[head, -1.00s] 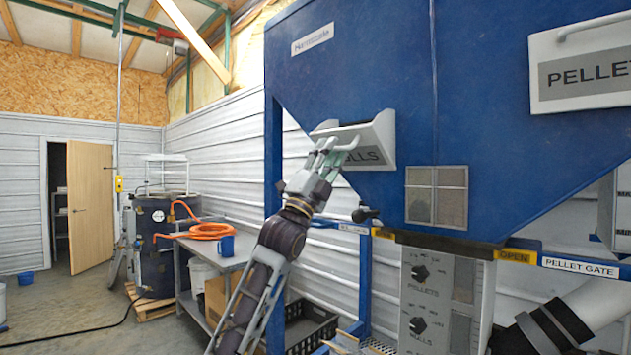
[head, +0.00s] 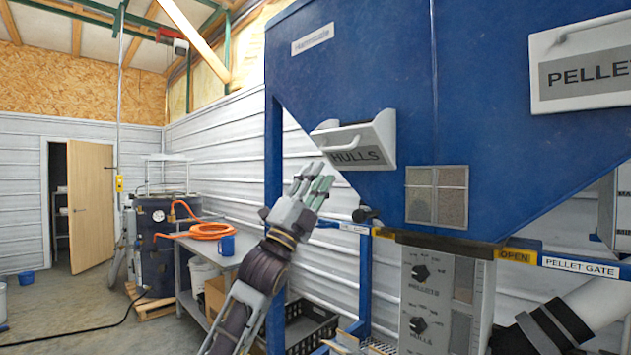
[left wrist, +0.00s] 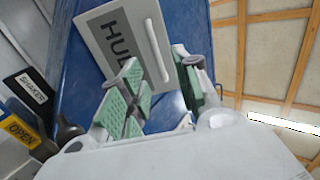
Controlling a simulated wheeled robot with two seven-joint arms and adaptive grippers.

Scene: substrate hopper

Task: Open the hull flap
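The hull flap (head: 384,138) is a white panel with a grey HULLS label and a handle bar on the blue hopper's sloped lower left. It leans outward at the top, with a dark gap behind its upper edge. It also shows in the left wrist view (left wrist: 98,22), beyond the fingers. My left gripper (head: 316,178) is below and left of the flap, apart from it. Its green-padded fingers are spread and empty in the left wrist view (left wrist: 162,82). My right gripper is not in view.
The blue hopper (head: 350,70) fills the right side. A PELLETS flap (head: 575,45) is at upper right. Below are a knob panel (head: 430,300) and a PELLET GATE bar (head: 580,266). A bench (head: 240,252) with an orange hose (head: 208,231) and blue mug (head: 227,245) stands left.

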